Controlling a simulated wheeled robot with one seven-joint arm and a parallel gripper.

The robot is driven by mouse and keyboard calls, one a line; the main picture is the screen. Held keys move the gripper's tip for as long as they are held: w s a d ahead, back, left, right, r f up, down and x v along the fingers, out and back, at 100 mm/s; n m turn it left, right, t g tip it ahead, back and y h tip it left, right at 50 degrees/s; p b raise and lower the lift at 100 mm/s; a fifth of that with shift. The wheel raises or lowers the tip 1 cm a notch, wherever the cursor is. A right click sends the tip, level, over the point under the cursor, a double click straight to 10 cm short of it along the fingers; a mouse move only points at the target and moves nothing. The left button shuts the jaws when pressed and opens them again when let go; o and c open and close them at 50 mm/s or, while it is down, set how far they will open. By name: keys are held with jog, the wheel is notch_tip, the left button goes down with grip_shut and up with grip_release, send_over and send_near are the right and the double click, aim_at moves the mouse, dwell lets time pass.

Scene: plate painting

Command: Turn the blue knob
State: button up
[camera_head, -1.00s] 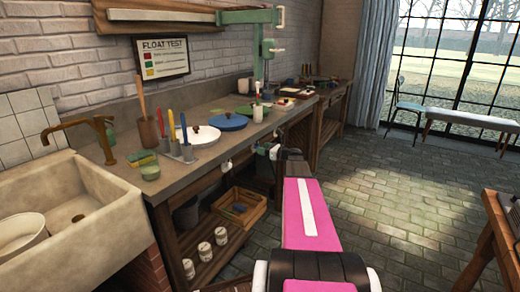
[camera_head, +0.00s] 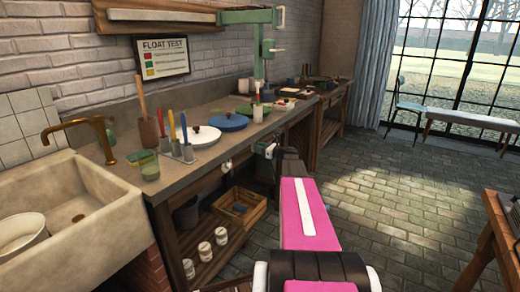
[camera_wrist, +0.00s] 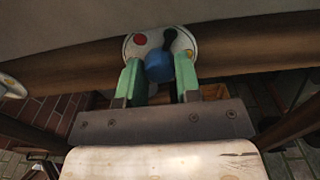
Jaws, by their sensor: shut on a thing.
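The blue knob (camera_wrist: 158,67) sits in the middle of a round white dial plate (camera_wrist: 130,47) on the front of the bench, in the wrist view. A black pointer (camera_wrist: 170,39) stands up to the right of the knob. My gripper (camera_wrist: 159,76) has its green fingers on either side of the knob and is shut on it. In the head view my gripper (camera_head: 267,150) is small at the bench's front edge, and the blue knob cannot be made out there.
Another white dial (camera_wrist: 10,88) shows at the left edge of the wrist view. The bench top (camera_head: 185,172) holds lidded dishes, brushes and a glass. A sink (camera_head: 85,215) stands at left, a wooden crate (camera_head: 250,217) below.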

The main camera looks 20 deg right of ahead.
jog(key=shift+n, duration=0.3)
jog(key=n, duration=2.3)
dwell(0.3)
jog(key=o, duration=0.9)
jog(key=shift+r, duration=0.1)
jog(key=shift+d, duration=0.1)
jog(key=v, duration=1)
jog(key=shift+s+d, duration=0.25)
jog(key=shift+s, duration=0.05)
